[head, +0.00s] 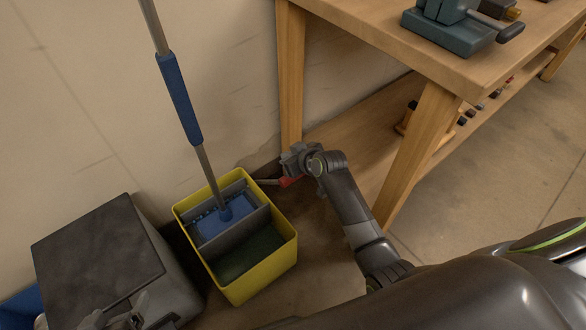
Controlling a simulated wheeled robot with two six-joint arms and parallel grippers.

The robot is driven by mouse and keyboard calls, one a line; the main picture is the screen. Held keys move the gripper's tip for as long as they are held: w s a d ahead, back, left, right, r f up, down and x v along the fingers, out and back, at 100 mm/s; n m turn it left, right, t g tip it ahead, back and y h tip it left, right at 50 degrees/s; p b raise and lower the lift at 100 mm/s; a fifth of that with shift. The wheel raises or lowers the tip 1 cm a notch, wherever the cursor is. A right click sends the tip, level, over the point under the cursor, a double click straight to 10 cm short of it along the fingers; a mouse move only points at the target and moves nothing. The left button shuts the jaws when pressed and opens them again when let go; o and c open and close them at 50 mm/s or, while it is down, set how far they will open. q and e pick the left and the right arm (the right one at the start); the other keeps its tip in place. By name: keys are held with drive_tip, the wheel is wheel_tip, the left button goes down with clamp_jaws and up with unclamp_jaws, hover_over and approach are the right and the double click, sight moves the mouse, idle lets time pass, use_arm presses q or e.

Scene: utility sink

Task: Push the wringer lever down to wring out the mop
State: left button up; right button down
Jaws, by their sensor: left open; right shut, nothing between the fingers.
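A yellow mop bucket (267,270) with a grey wringer (238,236) stands on the floor by the wall. The mop (178,98) is a grey pole with a blue sleeve, leaning a little left; its blue head (213,222) sits inside the wringer. The wringer lever (289,181) shows as a short grey rod with a red grip, sticking out past the bucket's right rim. My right gripper (294,157) is shut and empty, just above the red grip; I cannot tell whether they touch. My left gripper (122,318) is open at the bottom left, partly cut off.
A dark-topped grey box (95,258) stands left of the bucket, close to my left gripper. A wooden workbench (440,62) with a vise (452,30) stands at the right, its legs and lower shelf near my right arm. Open floor (510,160) lies farther right.

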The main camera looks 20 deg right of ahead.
drive_tip(key=f, duration=0.1)
drive_tip(key=s+f+b, duration=0.1)
drive_tip(key=shift+d+f, duration=0.2)
drive_tip(key=shift+f, duration=0.2)
use_arm(q)
drive_tip(key=w+a+r+t+y, duration=0.1)
drive_tip(key=w+r+t, duration=0.5)
drive_tip(key=r, duration=0.3)
drive_tip(key=shift+a+r+t, duration=0.35)
drive_tip(key=shift+r+t, duration=0.05)
drive_tip(key=shift+t, duration=0.1)
use_arm(e)
drive_tip(key=shift+s+d+f, duration=0.15)
drive_tip(key=shift+s+f, duration=0.1)
drive_tip(key=shift+s, duration=0.2)
use_arm(q)
drive_tip(key=shift+w+r+y+b, duration=0.1)
drive_tip(key=shift+y+b, duration=0.2)
use_arm(e)
drive_tip(key=shift+f, duration=0.1)
